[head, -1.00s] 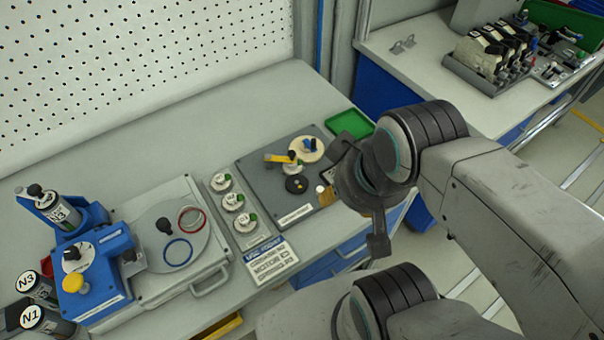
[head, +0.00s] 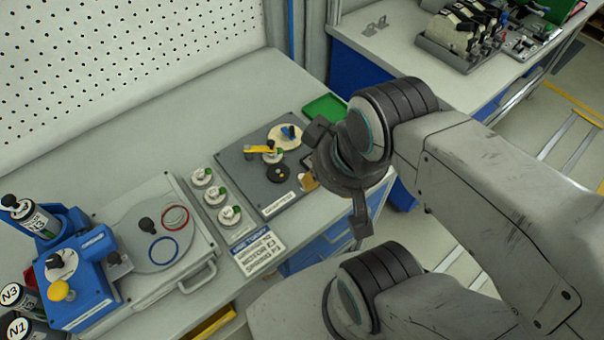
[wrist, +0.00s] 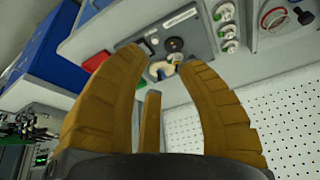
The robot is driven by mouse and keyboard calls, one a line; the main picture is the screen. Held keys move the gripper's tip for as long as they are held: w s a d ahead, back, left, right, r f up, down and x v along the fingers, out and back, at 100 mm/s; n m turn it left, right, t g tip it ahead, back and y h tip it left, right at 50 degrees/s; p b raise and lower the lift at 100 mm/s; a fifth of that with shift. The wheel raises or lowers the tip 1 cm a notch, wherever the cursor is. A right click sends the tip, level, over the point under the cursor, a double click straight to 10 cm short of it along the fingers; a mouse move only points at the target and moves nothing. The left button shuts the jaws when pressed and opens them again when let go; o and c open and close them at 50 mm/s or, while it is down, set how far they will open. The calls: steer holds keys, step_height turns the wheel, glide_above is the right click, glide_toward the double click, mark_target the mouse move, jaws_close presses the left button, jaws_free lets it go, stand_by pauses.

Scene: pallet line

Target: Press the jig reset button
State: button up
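The dark grey jig plate (head: 248,180) lies on the bench with a yellow lever (head: 259,149), a cream disc (head: 286,137) and a black round part (head: 278,174) on it. In the wrist view the plate (wrist: 200,43) is beyond my fingertips. A small pale round spot, possibly the reset button (wrist: 153,40), shows near its left corner; no label on it can be read. In the head view my gripper covers that corner. My gripper (wrist: 162,70) is open, its tan fingers apart and empty; in the head view it (head: 335,175) is above the plate's right end.
Several small white-topped parts (head: 216,195) stand left of the plate. A green tray (head: 325,107) is behind my gripper; a red tray (wrist: 96,61) shows in the wrist view. A pegboard (head: 120,60) backs the bench.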

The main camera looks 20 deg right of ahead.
jaws_close()
steer(key=c, duration=0.5)
jaws_free()
stand_by(0.4)
